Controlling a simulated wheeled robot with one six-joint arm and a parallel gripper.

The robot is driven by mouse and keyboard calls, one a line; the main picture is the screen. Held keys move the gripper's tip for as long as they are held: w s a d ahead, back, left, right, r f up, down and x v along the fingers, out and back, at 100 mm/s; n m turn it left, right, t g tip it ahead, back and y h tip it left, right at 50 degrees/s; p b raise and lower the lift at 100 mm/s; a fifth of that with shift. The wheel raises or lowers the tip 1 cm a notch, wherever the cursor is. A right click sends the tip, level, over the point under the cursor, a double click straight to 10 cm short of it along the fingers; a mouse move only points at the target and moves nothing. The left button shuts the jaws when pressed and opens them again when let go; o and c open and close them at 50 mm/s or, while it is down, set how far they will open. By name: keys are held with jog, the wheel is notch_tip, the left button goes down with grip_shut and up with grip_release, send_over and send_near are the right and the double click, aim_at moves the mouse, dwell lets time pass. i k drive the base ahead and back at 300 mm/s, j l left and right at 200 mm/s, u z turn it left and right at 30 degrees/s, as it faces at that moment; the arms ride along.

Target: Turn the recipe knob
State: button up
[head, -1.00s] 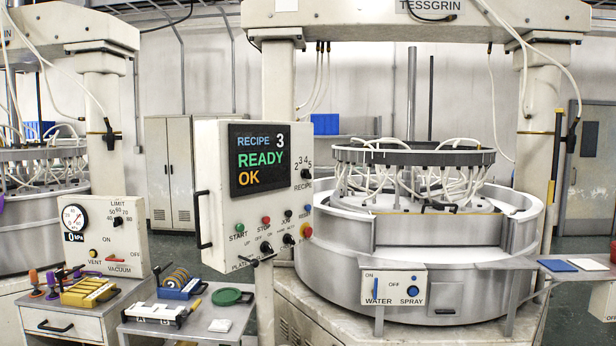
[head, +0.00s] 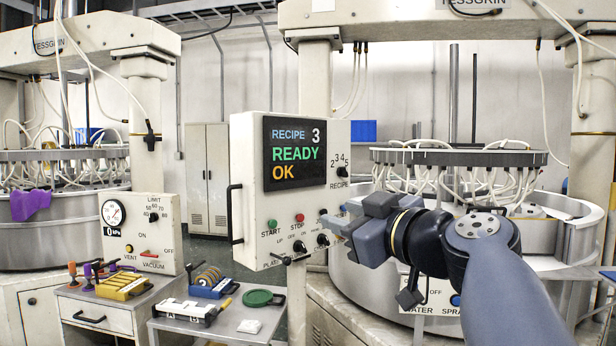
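The recipe knob (head: 342,172) is a small black knob at the upper right of the white control panel (head: 245,150), under the numbers 2 3 4 5 and above the word RECIPE. The panel's screen (head: 294,152) reads RECIPE 3, READY, OK. My gripper (head: 336,223) is in front of the panel's lower right part, below the recipe knob and apart from it. It hides some of the lower buttons. Nothing shows held in it, and the gap between its fingers cannot be made out.
A black handle (head: 234,214) sticks out at the panel's left edge. Start (head: 272,225) and stop (head: 299,218) buttons and small knobs lie close to my gripper. A large round lapping machine (head: 350,270) stands behind my arm. A side table (head: 240,330) with tools stands below left.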

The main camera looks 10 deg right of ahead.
aim_at(341, 172)
jog(key=i+l, duration=0.45)
jog(key=i+l+u, duration=0.15)
jog(key=i+l, duration=0.7)
jog(key=l, duration=0.15)
jog(key=i+l+u, duration=0.15)
jog(key=i+l, duration=0.7)
jog(key=l, duration=0.2)
jog(key=u, duration=0.05)
